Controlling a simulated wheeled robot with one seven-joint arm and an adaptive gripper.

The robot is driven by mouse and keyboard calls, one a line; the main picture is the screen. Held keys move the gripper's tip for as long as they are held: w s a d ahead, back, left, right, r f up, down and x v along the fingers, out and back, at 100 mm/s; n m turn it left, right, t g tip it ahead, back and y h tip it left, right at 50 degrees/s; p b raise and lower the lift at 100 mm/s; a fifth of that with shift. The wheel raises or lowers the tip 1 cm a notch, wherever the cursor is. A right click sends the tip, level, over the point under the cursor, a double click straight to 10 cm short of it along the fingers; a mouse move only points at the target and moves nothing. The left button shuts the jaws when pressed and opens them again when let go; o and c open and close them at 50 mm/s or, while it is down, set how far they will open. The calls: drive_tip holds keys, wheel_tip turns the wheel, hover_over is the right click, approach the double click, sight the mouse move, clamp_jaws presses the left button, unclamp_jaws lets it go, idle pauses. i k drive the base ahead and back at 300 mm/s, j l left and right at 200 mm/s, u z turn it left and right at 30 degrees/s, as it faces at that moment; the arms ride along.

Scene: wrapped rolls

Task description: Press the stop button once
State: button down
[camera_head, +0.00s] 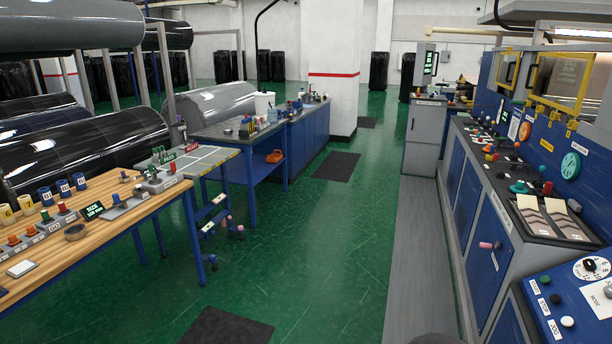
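No button's label can be read as "stop" at this size. On the right, a long blue machine console (483,232) carries several knobs and buttons, among them a red button (547,188) and a green knob (518,187). A panel at the lower right (530,300) has a green, a black and a white button (567,321) and a dial (591,268). On the left, a wooden table (90,236) holds small boxes with orange, red and green buttons (63,208). My gripper is not in view.
A green floor aisle (310,240) runs between the table and the console, with dark mats (337,166) on it. A blue workbench (250,140) and large wrapped rolls (90,140) stand at the left. A white pillar (333,60) rises behind.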

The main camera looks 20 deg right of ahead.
sight(556, 300)
drive_tip(key=i+l+z, duration=0.1)
drive_tip(key=i+z, duration=0.85)
drive_tip(key=i+j+z, duration=0.2)
drive_tip(key=i+z, duration=0.25)
drive_tip(key=i+j+z, duration=0.1)
drive_tip(key=i+z, duration=0.3)
drive_tip(key=i+j+z, duration=0.55)
drive_tip(key=i+z, duration=0.2)
